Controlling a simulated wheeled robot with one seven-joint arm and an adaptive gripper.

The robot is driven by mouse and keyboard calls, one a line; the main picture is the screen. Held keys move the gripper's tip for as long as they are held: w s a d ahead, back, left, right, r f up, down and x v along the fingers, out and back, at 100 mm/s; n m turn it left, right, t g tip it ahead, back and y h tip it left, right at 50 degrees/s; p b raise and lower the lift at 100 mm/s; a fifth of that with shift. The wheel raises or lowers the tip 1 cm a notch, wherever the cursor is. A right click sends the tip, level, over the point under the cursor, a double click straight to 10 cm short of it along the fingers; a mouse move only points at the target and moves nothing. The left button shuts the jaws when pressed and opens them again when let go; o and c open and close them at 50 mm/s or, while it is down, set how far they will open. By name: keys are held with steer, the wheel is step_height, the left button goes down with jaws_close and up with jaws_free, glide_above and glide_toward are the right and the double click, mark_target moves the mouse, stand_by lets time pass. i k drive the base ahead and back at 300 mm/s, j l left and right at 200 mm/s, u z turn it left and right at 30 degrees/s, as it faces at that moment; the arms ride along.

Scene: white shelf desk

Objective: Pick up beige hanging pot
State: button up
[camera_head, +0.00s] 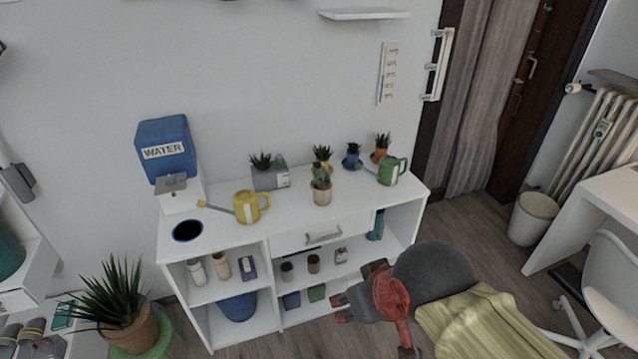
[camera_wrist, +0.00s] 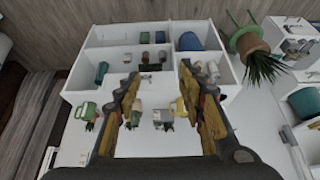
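A small beige pot (camera_head: 322,194) with a green cactus stands upright on top of the white shelf desk (camera_head: 225,255), near its front edge above the drawer. It is the only beige pot I can make out on the desk; no hanger shows on it. My gripper (camera_head: 343,307) is in front of the desk, below and to the right of the pot, and apart from it. In the wrist view, my gripper (camera_wrist: 158,75) has its two fingers wide apart with nothing held between them.
A yellow watering can (camera_head: 247,206) stands left of the pot and a green one (camera_head: 393,171) right. Behind are a grey planter (camera_head: 270,178) and small potted plants. A blue water container (camera_head: 166,148) is at the left end. The drawer handle (camera_head: 323,236) juts forward below.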

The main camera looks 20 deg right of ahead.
mark_target(321, 185)
steer(key=i+j+z, duration=0.15)
steer(key=i+j, duration=0.15)
steer(key=i+j+z, duration=0.2)
steer(key=j, duration=0.2)
steer(key=i+j+z, duration=0.15)
steer(key=i+j, duration=0.15)
steer(key=i+j+z, duration=0.15)
steer(key=j, duration=0.4)
steer(key=i, duration=0.05)
